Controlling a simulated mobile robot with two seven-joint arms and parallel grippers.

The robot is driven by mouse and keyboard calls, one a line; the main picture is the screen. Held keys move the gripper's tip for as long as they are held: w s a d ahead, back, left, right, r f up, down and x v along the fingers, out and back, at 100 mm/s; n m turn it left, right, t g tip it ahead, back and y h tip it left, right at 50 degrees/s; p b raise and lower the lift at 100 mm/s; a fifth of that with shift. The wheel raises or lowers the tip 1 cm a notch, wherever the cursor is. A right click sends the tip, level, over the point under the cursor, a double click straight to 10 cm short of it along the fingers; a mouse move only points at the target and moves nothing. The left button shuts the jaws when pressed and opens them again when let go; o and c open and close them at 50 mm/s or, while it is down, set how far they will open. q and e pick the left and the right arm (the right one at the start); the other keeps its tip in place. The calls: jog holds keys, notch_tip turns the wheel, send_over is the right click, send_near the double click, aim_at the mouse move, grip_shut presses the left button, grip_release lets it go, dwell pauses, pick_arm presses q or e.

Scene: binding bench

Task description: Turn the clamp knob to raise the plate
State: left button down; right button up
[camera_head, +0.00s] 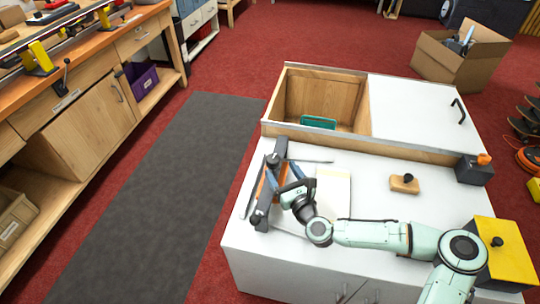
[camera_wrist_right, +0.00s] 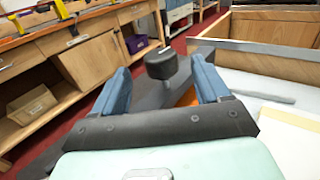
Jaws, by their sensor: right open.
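The clamp (camera_head: 281,151) is a dark grey frame with an orange part, lying on the left end of the white cabinet top. Its black knob (camera_wrist_right: 168,65) stands on a short post in the right wrist view. My right gripper (camera_head: 274,178) is over the clamp, its arm coming in from the right. In the right wrist view its blue fingers (camera_wrist_right: 160,78) are open, with the knob showing between and slightly beyond them. I cannot tell whether either finger touches it. The plate is mostly hidden by the gripper. My left gripper is not in view.
A pale board (camera_head: 333,194) lies right of the clamp, with a wooden block with a black knob (camera_head: 405,183) further right. An open compartment (camera_head: 322,92) holds a green item behind. A yellow box (camera_head: 508,254) sits at the right. A workbench (camera_head: 100,50) runs along the left.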

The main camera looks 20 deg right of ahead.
aim_at(271, 155)
pick_arm(q)
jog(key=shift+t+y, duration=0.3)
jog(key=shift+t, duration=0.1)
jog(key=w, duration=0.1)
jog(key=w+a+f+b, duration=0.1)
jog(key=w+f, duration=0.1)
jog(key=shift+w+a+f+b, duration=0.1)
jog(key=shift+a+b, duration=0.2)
jog(key=shift+b, duration=0.1)
pick_arm(e)
jog(key=w, duration=0.8)
jog(key=shift+w+a, duration=0.1)
jog(key=shift+c, duration=0.2)
jog(key=c, duration=0.9)
